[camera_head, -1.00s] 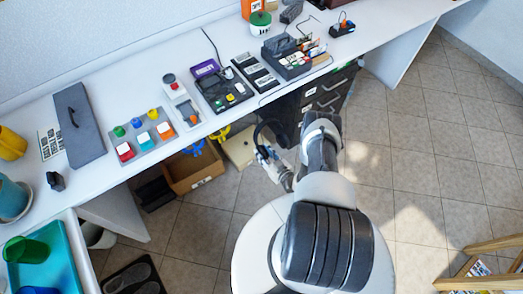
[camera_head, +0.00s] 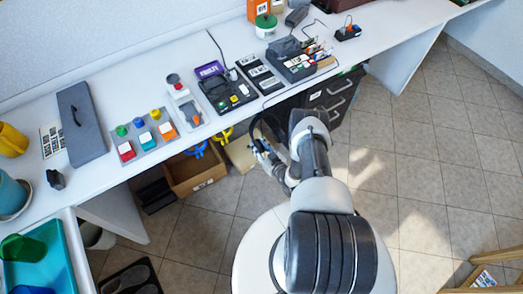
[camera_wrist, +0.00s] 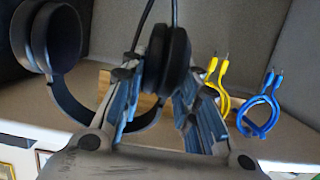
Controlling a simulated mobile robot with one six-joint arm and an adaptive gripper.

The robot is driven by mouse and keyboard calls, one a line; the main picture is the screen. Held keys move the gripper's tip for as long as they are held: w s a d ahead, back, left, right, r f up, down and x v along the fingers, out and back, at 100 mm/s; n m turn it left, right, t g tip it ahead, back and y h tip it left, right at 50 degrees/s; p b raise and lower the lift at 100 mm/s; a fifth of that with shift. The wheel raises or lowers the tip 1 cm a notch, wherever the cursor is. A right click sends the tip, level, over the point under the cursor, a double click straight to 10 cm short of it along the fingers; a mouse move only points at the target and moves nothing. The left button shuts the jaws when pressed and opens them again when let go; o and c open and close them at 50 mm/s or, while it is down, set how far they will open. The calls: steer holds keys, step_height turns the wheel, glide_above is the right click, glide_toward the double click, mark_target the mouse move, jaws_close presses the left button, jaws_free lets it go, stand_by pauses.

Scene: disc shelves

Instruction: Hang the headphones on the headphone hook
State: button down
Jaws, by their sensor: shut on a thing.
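The black headphones show large in the wrist view, with one ear cup (camera_wrist: 57,38) at the upper left and the band curving below. My gripper (camera_wrist: 165,95) is shut on the headphones, its blue-padded fingers either side of the other ear cup (camera_wrist: 170,58). In the head view my gripper (camera_head: 262,148) is just below the table's front edge, and the dark headphones (camera_head: 254,128) show as a thin arc beside it. I cannot make out the headphone hook in either view. A wooden piece (camera_wrist: 104,82) shows partly behind the headphones; I cannot tell what it is.
Yellow (camera_head: 222,135) and blue (camera_head: 195,149) cables hang under the table (camera_head: 130,95) edge, left of my gripper. A cardboard box (camera_head: 198,178) stands on the floor below. A dark drawer unit (camera_head: 335,98) is close on the right. Open floor lies right of my arm.

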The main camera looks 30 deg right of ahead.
mark_target(255, 141)
steer(key=shift+w+a+b, duration=0.1)
steer(key=shift+w+b, duration=0.45)
steer(key=shift+w, duration=1.3)
steer(key=shift+w+f, duration=0.4)
steer(key=shift+w, duration=0.25)
steer(key=shift+s+f, duration=0.1)
steer(key=c, duration=1.7)
jaws_free()
steer(key=o, duration=0.5)
steer(key=shift+o, duration=0.2)
